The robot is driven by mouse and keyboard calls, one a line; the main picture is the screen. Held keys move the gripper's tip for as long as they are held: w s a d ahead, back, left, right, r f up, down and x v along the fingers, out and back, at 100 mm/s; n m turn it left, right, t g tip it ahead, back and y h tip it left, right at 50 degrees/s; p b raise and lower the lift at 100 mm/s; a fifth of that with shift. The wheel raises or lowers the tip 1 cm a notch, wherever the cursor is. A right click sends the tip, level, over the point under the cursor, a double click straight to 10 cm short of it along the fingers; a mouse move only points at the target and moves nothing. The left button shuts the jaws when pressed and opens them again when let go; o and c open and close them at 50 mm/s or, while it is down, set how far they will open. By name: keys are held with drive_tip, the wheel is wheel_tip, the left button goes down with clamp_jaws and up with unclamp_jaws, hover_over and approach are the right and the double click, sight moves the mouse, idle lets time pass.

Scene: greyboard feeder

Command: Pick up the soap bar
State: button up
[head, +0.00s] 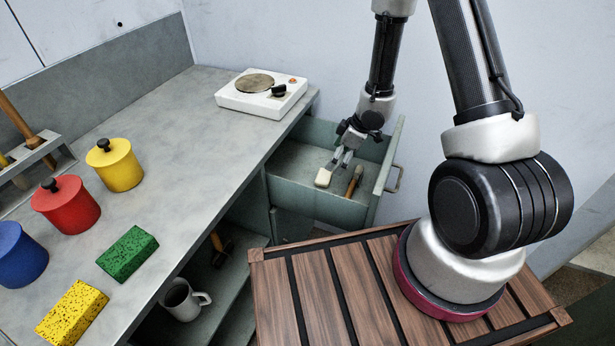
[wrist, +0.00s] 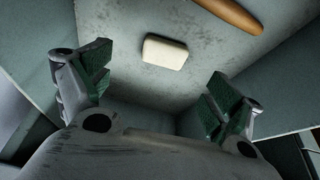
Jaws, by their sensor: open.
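The soap bar (head: 323,178) is a small cream-white block lying on the floor of an open drawer (head: 300,196). In the wrist view the soap bar (wrist: 165,52) shows at the upper middle, whole and apart from the fingers. My gripper (head: 345,156) reaches down into the drawer, beside and above the soap bar. In the wrist view my gripper (wrist: 162,92) is open and empty, its two green-padded fingers spread to either side below the soap bar in the picture.
A brown wooden handle (head: 354,181) lies in the drawer right of the soap bar. The drawer walls are close around my gripper. A hot plate (head: 262,92), coloured pots, a green sponge (head: 128,254) and a yellow sponge (head: 72,314) stand on the counter. A mug (head: 184,300) sits on a lower shelf.

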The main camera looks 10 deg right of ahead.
sight(324, 175)
drive_tip(key=x, duration=0.8)
drive_tip(key=shift+s+a+f, duration=0.15)
drive_tip(key=shift+a, duration=0.3)
drive_tip(key=c, duration=1.1)
